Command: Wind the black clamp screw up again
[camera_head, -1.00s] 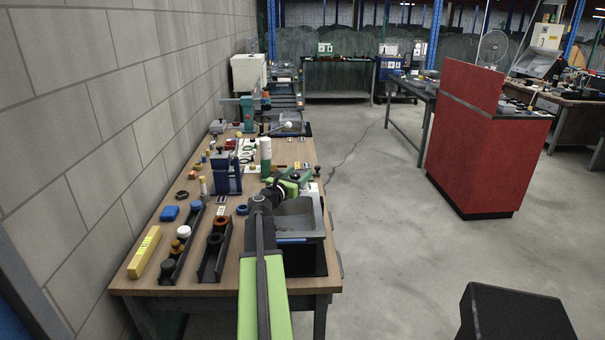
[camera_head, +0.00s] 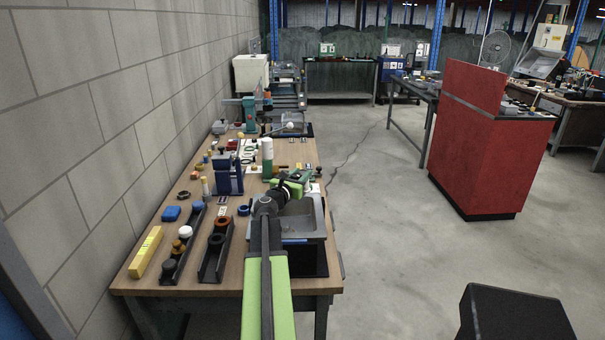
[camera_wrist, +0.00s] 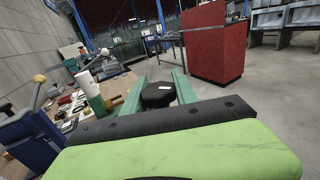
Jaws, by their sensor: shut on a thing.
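The black clamp screw (camera_wrist: 158,93) shows as a dark, rounded head between the two green fingers of my gripper (camera_wrist: 158,84) in the wrist view. The fingers are closed on its sides. In the head view my gripper (camera_head: 290,187) is at the far end of my arm, beside the back of the grey sink. The wrist and arm hide most of the screw there, and its threaded part is hidden in both views. How far it is wound cannot be told.
Two dark racks with coloured caps occupy the bench's front left. Open floor lies right.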

